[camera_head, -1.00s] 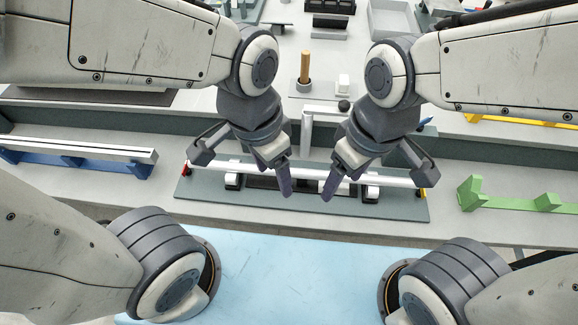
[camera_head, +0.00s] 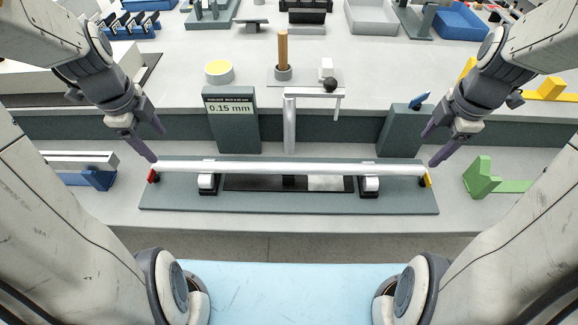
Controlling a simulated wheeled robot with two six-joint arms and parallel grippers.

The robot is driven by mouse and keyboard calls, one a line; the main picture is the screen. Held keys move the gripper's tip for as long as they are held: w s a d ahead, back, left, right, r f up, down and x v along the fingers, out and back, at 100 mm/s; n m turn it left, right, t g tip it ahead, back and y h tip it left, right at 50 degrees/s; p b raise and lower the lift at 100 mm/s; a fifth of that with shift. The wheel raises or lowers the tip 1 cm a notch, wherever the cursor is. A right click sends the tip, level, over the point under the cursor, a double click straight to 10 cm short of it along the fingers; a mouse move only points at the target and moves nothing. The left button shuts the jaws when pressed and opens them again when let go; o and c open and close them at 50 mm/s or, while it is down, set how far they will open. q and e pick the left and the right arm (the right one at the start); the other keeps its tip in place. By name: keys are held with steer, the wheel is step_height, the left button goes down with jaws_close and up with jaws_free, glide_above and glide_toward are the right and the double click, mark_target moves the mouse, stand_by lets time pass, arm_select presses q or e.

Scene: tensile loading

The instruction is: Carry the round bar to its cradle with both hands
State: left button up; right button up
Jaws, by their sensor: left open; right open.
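The round bar (camera_head: 290,168) is a long silver rod with a red left end and a yellow right end. It lies level across two white rollers, left (camera_head: 208,181) and right (camera_head: 370,183), on a grey-green base plate (camera_head: 290,203). My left gripper (camera_head: 160,145) is open near the bar's red end, up and beside it. My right gripper (camera_head: 430,147) is open near the yellow end, just above it. Neither gripper visibly holds the bar. A green cradle (camera_head: 485,180) with raised ends stands at the right; a blue cradle (camera_head: 95,178) at the left bears another silver bar (camera_head: 80,160).
A display block (camera_head: 231,120) reads 0.15 mm. A yellow cradle (camera_head: 550,90) lies at the back right. The front light-blue surface (camera_head: 285,290) is clear.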

mark_target(173, 163)
arm_select(q)
steer(key=f, duration=0.3)
steer(key=w+f, duration=0.1)
steer(key=f, duration=0.6)
steer(key=shift+w+f, duration=0.15)
steer(key=shift+w, duration=0.25)
arm_select(e)
steer(key=f, duration=0.3)
steer(key=w+f, duration=0.1)
steer(key=f, duration=0.6)
steer(key=shift+w+f, duration=0.2)
steer(key=shift+w, duration=0.2)
arm_select(q)
steer(key=shift+c, duration=0.4)
arm_select(e)
steer(key=shift+c, duration=0.4)
arm_select(q)
jaws_close()
arm_select(e)
jaws_close()
arm_select(q)
steer(key=shift+w, duration=0.1)
arm_select(e)
steer(key=shift+w+r, duration=0.1)
steer(key=shift+r, duration=0.1)
